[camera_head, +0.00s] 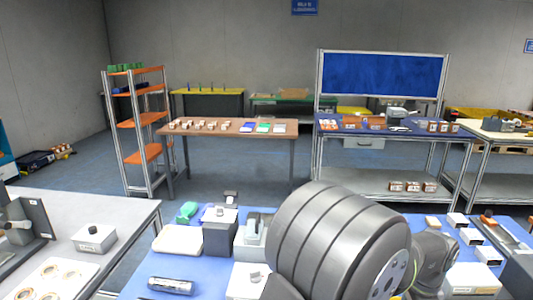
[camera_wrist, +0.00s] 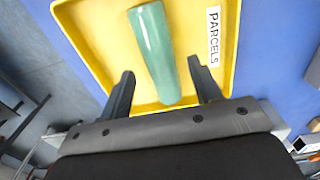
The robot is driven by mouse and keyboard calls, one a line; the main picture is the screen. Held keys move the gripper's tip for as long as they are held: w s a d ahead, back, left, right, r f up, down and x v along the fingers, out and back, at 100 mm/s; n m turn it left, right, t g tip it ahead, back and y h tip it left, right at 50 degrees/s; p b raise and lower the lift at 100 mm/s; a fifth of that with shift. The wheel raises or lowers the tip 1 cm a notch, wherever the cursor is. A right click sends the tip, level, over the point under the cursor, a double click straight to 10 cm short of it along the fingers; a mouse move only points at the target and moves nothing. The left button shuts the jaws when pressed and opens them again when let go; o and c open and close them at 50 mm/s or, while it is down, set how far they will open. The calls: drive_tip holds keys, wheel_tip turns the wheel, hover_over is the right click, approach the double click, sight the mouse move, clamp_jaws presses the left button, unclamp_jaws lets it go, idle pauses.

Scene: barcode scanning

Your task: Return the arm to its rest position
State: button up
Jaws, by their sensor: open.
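In the wrist view my gripper (camera_wrist: 160,68) is open, its two dark fingers spread apart and pointing toward a yellow tray (camera_wrist: 88,40) labelled PARCELS. A glossy green cylinder (camera_wrist: 152,45) lies in the tray. In the picture its lower end shows between the fingers; neither finger appears to be closed on it. The gap in depth between fingers and cylinder cannot be told. In the head view my large grey arm links cover the middle of the near blue table, and my gripper and the tray cannot be made out there.
The near blue table (camera_head: 205,273) holds a dark grey box (camera_head: 220,236), a grey handheld device (camera_head: 171,285) and several small white boxes at right. A grey bench (camera_head: 125,213) stands at left. Orange shelves (camera_head: 141,120) and a brown table (camera_head: 235,127) stand behind, across open floor.

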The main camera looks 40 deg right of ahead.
wheel_tip(320, 180, down, 3)
drive_tip(key=shift+r, duration=1.9)
drive_tip(key=shift+f, duration=0.1)
